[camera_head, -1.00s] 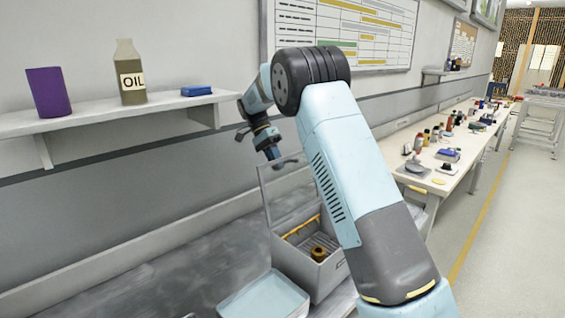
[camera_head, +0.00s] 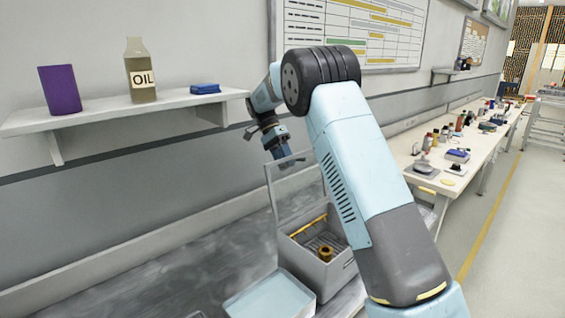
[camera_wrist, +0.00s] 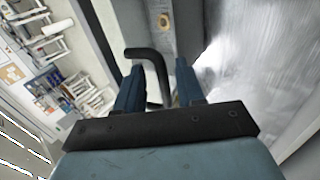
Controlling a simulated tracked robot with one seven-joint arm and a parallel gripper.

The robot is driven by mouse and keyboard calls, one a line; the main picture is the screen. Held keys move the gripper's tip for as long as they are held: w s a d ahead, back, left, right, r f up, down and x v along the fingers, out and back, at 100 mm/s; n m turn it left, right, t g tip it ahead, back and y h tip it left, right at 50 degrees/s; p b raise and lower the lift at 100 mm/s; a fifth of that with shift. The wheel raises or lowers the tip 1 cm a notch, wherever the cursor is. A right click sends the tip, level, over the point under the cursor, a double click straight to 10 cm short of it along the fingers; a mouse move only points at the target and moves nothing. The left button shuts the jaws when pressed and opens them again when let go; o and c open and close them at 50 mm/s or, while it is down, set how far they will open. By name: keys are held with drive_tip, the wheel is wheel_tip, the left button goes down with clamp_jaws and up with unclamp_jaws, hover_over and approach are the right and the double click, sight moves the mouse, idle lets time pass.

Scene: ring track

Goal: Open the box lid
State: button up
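The grey box (camera_head: 338,275) stands open on the bench in the head view. Its lid (camera_head: 296,203) is raised and stands roughly upright at the left side of the box. A brass-coloured part (camera_head: 325,253) and a yellow strip show inside the box. My gripper (camera_head: 284,158) is at the lid's top edge, pointing down. In the wrist view my gripper (camera_wrist: 160,78) has its two blue fingers apart. A dark bent handle (camera_wrist: 147,54) reaches between them, closer to the left finger. I cannot tell whether it touches a finger.
A light blue tray (camera_head: 270,299) lies beside the box at the front. A wall shelf (camera_head: 110,112) holds a purple cup (camera_head: 60,90), an oil bottle (camera_head: 140,72) and a blue block (camera_head: 205,88). A cluttered workbench (camera_head: 432,186) runs away on the right.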

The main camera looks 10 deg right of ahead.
drive_tip(key=v, duration=0.7)
drive_tip(key=shift+r, duration=0.15)
drive_tip(key=shift+w, duration=0.15)
